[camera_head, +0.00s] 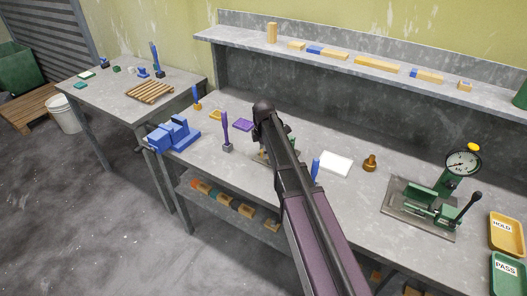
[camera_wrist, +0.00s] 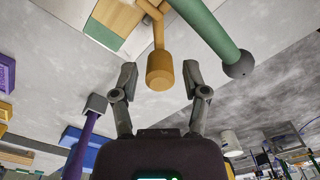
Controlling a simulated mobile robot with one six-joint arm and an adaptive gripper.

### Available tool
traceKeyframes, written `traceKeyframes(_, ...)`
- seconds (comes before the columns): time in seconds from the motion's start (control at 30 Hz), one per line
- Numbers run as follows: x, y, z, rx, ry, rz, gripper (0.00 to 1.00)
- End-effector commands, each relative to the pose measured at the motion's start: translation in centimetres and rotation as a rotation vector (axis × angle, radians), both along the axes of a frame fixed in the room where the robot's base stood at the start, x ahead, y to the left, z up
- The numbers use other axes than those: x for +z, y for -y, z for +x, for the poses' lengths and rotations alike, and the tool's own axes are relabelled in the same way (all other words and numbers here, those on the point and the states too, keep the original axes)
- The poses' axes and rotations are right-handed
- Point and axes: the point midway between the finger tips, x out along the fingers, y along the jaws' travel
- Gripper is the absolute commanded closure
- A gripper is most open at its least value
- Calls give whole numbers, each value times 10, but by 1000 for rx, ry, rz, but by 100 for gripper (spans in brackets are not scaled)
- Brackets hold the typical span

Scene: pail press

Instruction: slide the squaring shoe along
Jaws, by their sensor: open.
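In the wrist view, an orange round knob (camera_wrist: 159,72) on a short orange stem sits between the fingertips of my gripper (camera_wrist: 159,80). The fingers are apart, with a visible gap on each side of the knob. A green bar with a dark ball end (camera_wrist: 238,66) lies just right of the knob. In the head view my arm hides the gripper and most of this fixture.
A purple-handled tool (camera_head: 225,130) and a blue vise (camera_head: 174,136) stand left of my arm. A white plate (camera_head: 336,163), a brass weight (camera_head: 370,162) and a green gauge press (camera_head: 432,208) stand right. A shelf (camera_head: 340,55) with blocks runs behind.

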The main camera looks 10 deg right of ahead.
Motion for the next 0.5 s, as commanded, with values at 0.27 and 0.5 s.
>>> traceKeyframes(0.27, -1, 0, 0, 0, 0, 0, 100)
traceKeyframes(0.5, -1, -2, 0, 0, 0, 0, 100)
